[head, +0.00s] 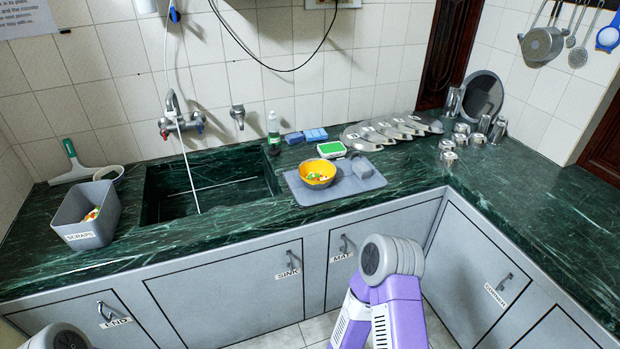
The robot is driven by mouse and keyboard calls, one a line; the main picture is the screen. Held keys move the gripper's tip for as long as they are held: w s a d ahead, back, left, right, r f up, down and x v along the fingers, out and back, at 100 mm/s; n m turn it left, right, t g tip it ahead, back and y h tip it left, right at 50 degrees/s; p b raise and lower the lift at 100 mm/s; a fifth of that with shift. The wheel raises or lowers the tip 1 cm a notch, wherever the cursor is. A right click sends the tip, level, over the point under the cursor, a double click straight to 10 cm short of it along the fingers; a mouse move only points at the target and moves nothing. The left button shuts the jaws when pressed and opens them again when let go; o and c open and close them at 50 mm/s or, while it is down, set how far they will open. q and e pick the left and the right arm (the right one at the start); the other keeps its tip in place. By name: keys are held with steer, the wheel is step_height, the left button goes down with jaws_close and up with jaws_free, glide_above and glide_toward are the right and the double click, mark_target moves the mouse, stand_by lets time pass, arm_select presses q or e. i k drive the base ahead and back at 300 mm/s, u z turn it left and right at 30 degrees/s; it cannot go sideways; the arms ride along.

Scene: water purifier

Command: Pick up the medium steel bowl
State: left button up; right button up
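I cannot clearly make out a medium steel bowl. A yellow-orange bowl (318,174) with bits of food in it sits on the grey mat (310,198) right of the sink. Several small steel cups (497,130) stand at the counter corner. Several shiny steel plates or lids (362,137) stand in a row along the back wall. My two arms show only in part, at the bottom centre and bottom left. Neither gripper is in view.
A grey SCRAPS bin (88,215) with food bits stands left of the sink (208,190). A green bottle (273,128), blue sponges (305,136) and a green-topped box (330,150) stand behind the mat. The right counter (530,205) is mostly clear.

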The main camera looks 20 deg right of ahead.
mark_target(316, 173)
steer(key=z, duration=0.55)
steer(key=k, duration=0.65)
steer(key=z, duration=0.9)
steer(key=i, duration=1.15)
steer(key=u, duration=0.9)
steer(key=i, duration=0.8)
steer(key=u, duration=0.9)
